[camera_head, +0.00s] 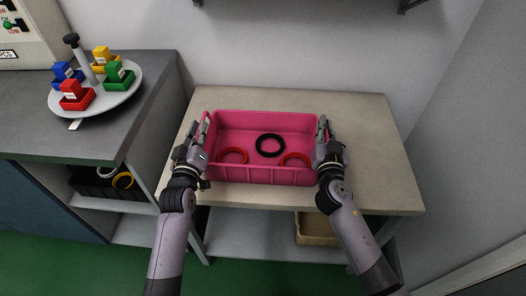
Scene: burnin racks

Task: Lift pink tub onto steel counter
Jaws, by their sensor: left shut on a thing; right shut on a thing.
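The pink tub (264,122) is over the light-topped table in the middle of the head view. It holds a black ring (270,145) and two red rings (234,156). My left gripper (204,128) is shut on the tub's left side wall. My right gripper (323,130) is shut on its right side wall. The tub looks level. I cannot tell whether its bottom touches the tabletop. Which surface is the steel counter is unclear; a grey-topped counter (150,95) stands at the left.
On the grey counter a round carousel (118,100) carries small blue, yellow, green and red bins. The table (375,160) has free room right of the tub. Its lower shelf holds a tan box (314,232). Walls close in behind and at right.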

